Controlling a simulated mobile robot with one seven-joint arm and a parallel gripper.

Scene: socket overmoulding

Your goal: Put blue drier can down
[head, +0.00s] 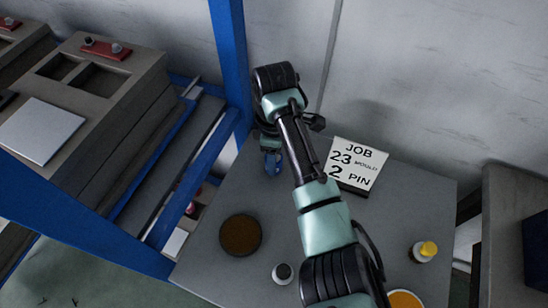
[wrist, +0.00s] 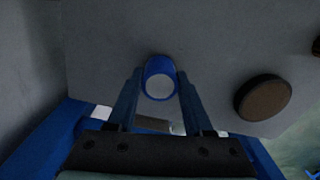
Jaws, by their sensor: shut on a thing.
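The blue drier can (wrist: 159,78) is between the fingertips of my gripper (wrist: 155,84) in the wrist view, with its pale round end facing the camera. My gripper is shut on it. In the head view the can and my gripper (head: 271,158) show small and partly hidden beside my arm, over the back left part of the grey table (head: 215,200). I cannot tell whether the can touches the table top.
A brown round dish (head: 240,235) is on the table, and it also shows in the wrist view (wrist: 263,99). A job sign (head: 354,165) stands at the back. A small dark-topped pot (head: 283,273) and a yellow-capped bottle (head: 424,251) stand nearer. A blue rack post (head: 230,65) is close left.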

